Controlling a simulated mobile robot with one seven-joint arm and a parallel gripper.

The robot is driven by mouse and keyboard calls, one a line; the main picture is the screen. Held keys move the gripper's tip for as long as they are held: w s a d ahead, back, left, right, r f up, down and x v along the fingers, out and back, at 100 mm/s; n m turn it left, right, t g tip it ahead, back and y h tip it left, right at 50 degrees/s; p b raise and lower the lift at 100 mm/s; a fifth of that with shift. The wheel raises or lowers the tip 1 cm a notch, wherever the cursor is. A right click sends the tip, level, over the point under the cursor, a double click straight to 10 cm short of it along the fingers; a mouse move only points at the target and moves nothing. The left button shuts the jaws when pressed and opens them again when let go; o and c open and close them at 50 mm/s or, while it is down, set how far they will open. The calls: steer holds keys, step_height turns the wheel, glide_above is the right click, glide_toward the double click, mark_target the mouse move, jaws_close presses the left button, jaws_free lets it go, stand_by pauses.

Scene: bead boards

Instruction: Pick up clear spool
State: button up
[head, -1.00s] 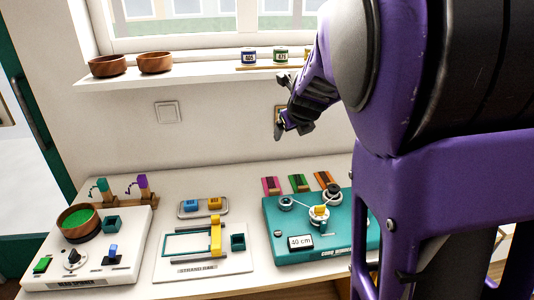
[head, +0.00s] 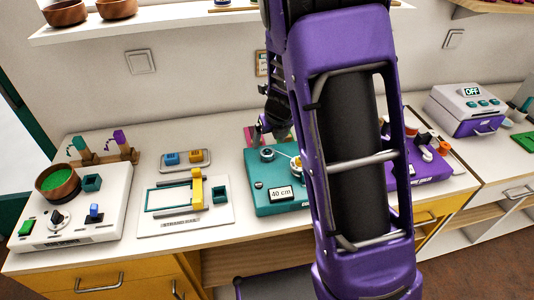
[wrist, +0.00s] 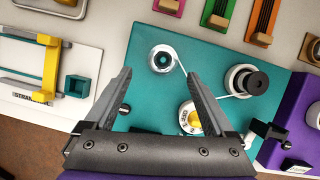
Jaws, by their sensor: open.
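I cannot tell for certain which is the clear spool; the left one looks more see-through. My gripper (wrist: 160,74) is open and empty, its fingers on either side of the left spool in the picture, apparently above the board. In the head view my gripper (head: 261,130) is partly hidden by my arm.
A white cord runs between the spools past a yellow-centred dial (wrist: 191,117). A purple device (head: 425,163) stands to the right. The strand board (head: 185,202) with its yellow bar lies left. Coloured cord cards (wrist: 216,14) lie behind the teal board.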

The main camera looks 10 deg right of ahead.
mark_target(268, 152)
steer(key=shift+x, duration=1.2)
steer(key=x, duration=0.5)
steer(key=shift+d+f+b, duration=0.1)
steer(key=shift+d+b, duration=0.2)
steer(key=shift+b, duration=0.1)
steer(key=shift+s, duration=0.1)
steer(key=c, duration=1.4)
steer(key=shift+r, duration=0.2)
